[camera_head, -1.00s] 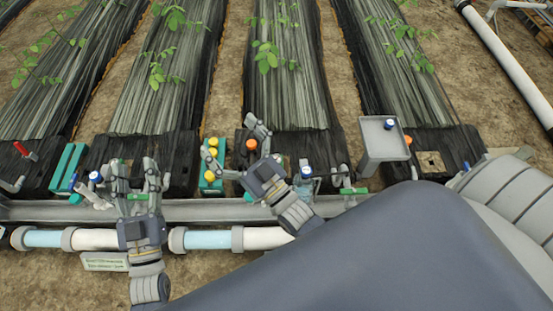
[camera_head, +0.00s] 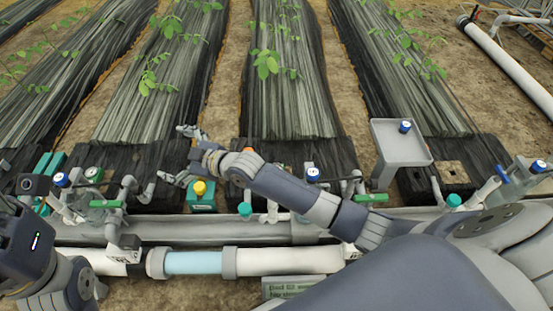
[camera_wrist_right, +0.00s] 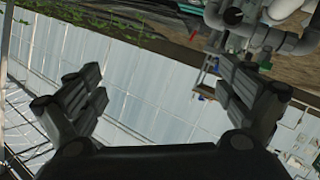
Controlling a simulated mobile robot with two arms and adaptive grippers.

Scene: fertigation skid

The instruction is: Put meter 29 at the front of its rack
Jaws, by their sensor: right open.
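My right gripper (camera_head: 178,156) is open and empty in the head view, its fingers spread above and behind a yellow-capped meter (camera_head: 200,187). That meter stands upright at the front of a small teal rack (camera_head: 202,207); the gripper hides the area behind it. The right wrist view also shows the gripper's fingers (camera_wrist_right: 155,98) wide apart with nothing between them. No number is legible, so I cannot tell which meter is 29. My left gripper (camera_head: 28,240) is at the lower left, partly cut off; its fingers do not show clearly.
A grey tray stand (camera_head: 402,148) with a blue-and-white cap (camera_head: 405,127) stands right of centre. Another teal rack (camera_head: 50,165) is at the left. Pipes and fittings run along the grey channel (camera_head: 280,229). A white and pale blue pipe (camera_head: 195,263) lies in front.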

